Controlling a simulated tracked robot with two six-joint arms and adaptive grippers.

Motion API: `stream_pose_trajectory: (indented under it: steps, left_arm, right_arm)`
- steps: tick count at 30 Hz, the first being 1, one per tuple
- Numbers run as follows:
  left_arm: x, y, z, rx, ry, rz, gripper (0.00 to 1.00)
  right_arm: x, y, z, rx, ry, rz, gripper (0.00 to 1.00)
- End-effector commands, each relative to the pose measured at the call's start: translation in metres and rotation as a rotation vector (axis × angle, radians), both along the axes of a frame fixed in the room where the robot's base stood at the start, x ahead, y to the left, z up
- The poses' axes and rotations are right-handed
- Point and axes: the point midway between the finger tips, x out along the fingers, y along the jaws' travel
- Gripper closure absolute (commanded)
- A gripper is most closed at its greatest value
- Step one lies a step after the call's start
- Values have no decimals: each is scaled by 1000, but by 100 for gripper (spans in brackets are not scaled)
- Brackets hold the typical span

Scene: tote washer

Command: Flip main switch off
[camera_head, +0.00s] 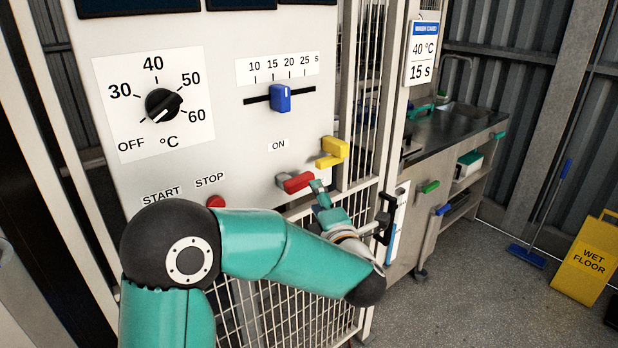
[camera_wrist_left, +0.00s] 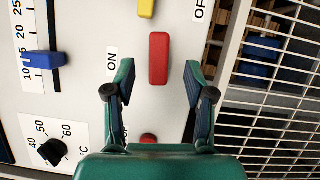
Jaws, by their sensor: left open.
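A red switch handle (camera_head: 296,182) sits low on the right of the white panel, below an ON label (camera_head: 278,145). It also shows in the left wrist view as a red bar (camera_wrist_left: 158,58), with the ON label (camera_wrist_left: 112,61) to its left and an OFF label (camera_wrist_left: 199,10) at the upper right. My left gripper (camera_head: 319,190) is close to the red handle in the head view. In the left wrist view its fingers (camera_wrist_left: 155,82) are spread and empty, with the red bar ahead of the gap. Contact cannot be told. My right gripper is not in view.
A yellow handle (camera_head: 332,150) sits just above right of the red one. A red stop button (camera_head: 216,201), a blue slider (camera_head: 281,98) and a black temperature knob (camera_head: 163,104) share the panel. A mesh door (camera_head: 310,318) lies below. A wet floor sign (camera_head: 587,262) stands at right.

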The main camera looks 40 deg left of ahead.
Motion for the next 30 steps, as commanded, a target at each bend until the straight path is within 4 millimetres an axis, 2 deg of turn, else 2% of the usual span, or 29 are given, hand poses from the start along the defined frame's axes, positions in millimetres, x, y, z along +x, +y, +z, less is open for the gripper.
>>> stream_pose_trajectory:
  steps: [3, 10, 15, 24, 30]
  left_arm:
    - [13, 23, 3, -1, 1, 5, 46]
    - [31, 52, 3, -1, 1, 2, 46]
    - [37, 61, 3, 0, 0, 0, 46]
    - [38, 62, 3, 0, 0, -1, 46]
    - [38, 62, 2, -1, 1, -1, 79]
  right_arm:
    - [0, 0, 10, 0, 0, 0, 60]
    - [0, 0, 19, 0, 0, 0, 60]
    - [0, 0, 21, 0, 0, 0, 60]
    - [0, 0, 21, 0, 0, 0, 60]
    - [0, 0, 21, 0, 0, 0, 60]
